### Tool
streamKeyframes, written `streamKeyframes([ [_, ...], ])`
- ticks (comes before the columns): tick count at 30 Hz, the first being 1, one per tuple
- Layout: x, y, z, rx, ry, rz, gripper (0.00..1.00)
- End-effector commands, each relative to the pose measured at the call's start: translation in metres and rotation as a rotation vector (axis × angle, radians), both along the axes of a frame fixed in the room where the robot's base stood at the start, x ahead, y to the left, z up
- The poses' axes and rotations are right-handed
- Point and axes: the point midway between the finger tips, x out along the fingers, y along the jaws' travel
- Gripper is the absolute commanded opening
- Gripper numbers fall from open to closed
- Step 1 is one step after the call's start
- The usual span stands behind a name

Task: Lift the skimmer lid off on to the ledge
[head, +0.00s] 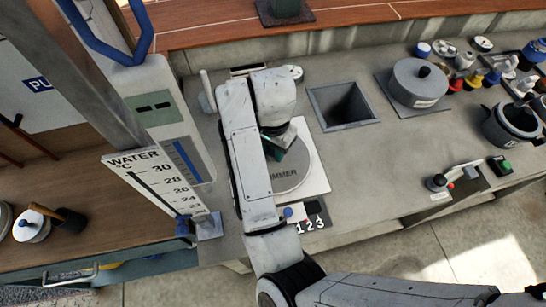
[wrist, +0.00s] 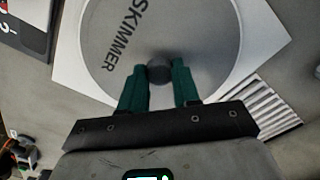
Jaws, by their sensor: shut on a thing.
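The skimmer lid (head: 287,180) is a round grey disc marked SKIMMER, lying within a pale square surround (head: 318,186) on the grey counter. My arm hides its left part in the head view. In the wrist view the lid (wrist: 205,40) fills the upper middle, with a dark round knob (wrist: 159,72) near its lower edge. My gripper (wrist: 160,80) has its two green fingers on either side of the knob, shut on it. In the head view my gripper (head: 280,150) is over the lid, partly hidden by my arm. I cannot tell whether the lid is raised at all.
A square open pit (head: 342,105) lies right of and behind the lid. A water temperature board (head: 155,185) stands left. A brown raised ledge (head: 350,22) runs along the back.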

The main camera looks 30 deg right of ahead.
Motion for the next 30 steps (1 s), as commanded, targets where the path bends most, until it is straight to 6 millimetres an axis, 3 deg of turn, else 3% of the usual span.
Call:
streamKeyframes([
  [19, 0.0, 0.0, 0.004, 0.0, 0.0, 0.0, 0.0],
  [30, 0.0, 0.0, 0.056, 0.0, -0.001, 0.001, 0.0],
])
